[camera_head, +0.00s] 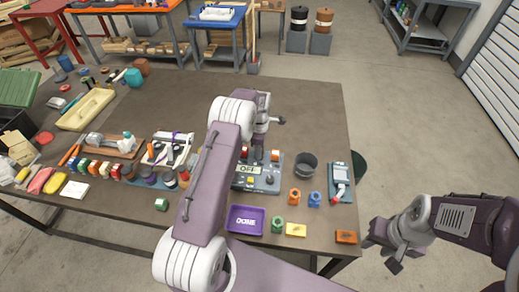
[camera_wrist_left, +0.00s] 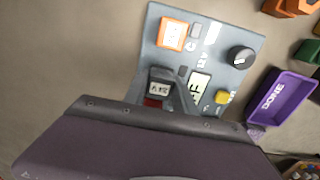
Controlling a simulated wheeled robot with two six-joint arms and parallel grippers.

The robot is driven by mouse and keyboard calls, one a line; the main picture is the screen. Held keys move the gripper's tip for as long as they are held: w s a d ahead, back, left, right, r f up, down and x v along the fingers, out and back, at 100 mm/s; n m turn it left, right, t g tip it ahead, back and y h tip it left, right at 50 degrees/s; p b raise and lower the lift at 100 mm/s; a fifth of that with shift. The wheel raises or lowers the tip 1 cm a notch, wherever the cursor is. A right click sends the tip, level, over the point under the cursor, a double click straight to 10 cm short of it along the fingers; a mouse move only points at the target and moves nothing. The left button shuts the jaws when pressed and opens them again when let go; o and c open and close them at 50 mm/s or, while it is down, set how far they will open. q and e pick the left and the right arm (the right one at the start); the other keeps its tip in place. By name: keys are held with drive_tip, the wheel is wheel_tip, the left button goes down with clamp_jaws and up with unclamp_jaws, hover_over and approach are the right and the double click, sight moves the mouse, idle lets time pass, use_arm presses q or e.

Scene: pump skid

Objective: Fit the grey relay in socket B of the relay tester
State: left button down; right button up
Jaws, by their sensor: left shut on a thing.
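The relay tester (camera_head: 262,184) is a blue-grey panel on the table, partly hidden behind my left arm; its face reads OFF. In the left wrist view the tester (camera_wrist_left: 207,57) shows an orange relay (camera_wrist_left: 172,33) in one socket, a black knob, a yellow button and a small display. My left gripper (camera_wrist_left: 163,84) is shut on the grey relay (camera_wrist_left: 159,88), a dark block with a white label, over the panel. Whether the relay touches the socket below is hidden. My right gripper (camera_head: 386,246) is off the table's right edge, apart from everything; its jaw opening is unclear.
A purple DONE tray (camera_head: 245,220) lies in front of the tester. Orange, blue, green and yellow blocks stand nearby. A dark cup (camera_head: 306,165) and a handheld meter (camera_head: 341,182) are to the right. Many parts crowd the table's left side; its back right is clear.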

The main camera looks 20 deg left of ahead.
use_arm(q)
drive_tip(key=shift+f+b, duration=0.35)
drive_tip(key=shift+f, duration=0.35)
drive_tip(key=shift+r, duration=0.1)
drive_tip(key=c, duration=0.9)
unclamp_jaws()
drive_tip(key=shift+r, duration=0.1)
wheel_tip(320, 180, up, 9)
drive_tip(key=shift+f+b, duration=0.1)
drive_tip(key=shift+b, duration=0.35)
